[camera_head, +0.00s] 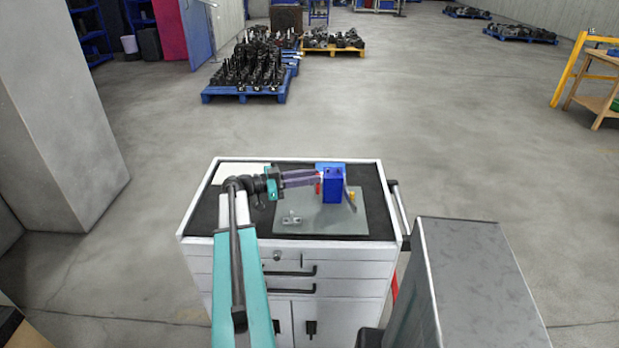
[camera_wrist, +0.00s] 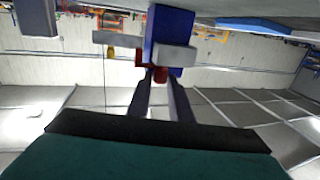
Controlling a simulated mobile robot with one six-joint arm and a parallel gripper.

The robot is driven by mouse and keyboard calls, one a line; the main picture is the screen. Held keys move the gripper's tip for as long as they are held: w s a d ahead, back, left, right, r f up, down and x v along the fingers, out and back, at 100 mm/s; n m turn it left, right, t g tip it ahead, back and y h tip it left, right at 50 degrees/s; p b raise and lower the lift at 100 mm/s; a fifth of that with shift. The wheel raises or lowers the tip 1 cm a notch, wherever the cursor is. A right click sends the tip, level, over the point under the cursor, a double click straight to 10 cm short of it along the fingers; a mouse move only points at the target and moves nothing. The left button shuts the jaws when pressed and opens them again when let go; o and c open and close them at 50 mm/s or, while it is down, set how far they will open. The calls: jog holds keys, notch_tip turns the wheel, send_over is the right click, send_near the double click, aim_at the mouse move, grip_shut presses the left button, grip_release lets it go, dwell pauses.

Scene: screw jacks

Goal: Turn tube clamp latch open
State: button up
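A blue block-shaped fixture (camera_head: 333,188) stands upright on a grey plate (camera_head: 300,222) on the cabinet top. It also shows in the wrist view (camera_wrist: 170,28), with a light grey crosspiece (camera_wrist: 172,56). A small red part (camera_head: 318,188), which looks like the latch, sits on its left side; it also shows in the wrist view (camera_wrist: 144,58). My gripper (camera_head: 317,179) reaches in from the left. In the wrist view its two fingers (camera_wrist: 160,80) stand apart, with their tips at the red part. Whether they press on it is unclear.
A small metal piece (camera_head: 291,219) lies on the plate's front left. A yellow part (camera_head: 351,196) and a slanted grey bar are right of the blue block. A white sheet (camera_head: 241,174) lies at the cabinet's back left. A grey box-like body (camera_head: 470,270) stands to the right.

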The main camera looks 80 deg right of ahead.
grip_shut()
jog(key=shift+w+d+f+m+g+y+b, duration=0.15)
jog(key=shift+m+g+y+b, duration=0.35)
jog(key=shift+b, duration=0.6)
jog(key=shift+d+m+y+b, duration=0.2)
jog(key=shift+m+y+b, duration=0.3)
jog(key=shift+y+b, duration=0.6)
jog(key=shift+d+m+y+b, duration=0.15)
jog(key=shift+m+y+b, duration=0.45)
jog(key=shift+b, duration=0.4)
jog(key=shift+d+m+y+b, duration=0.1)
jog(key=shift+m+y+b, duration=0.3)
jog(key=shift+y+b, duration=0.45)
jog(key=shift+m+y, duration=0.3)
jog(key=shift+y, duration=0.25)
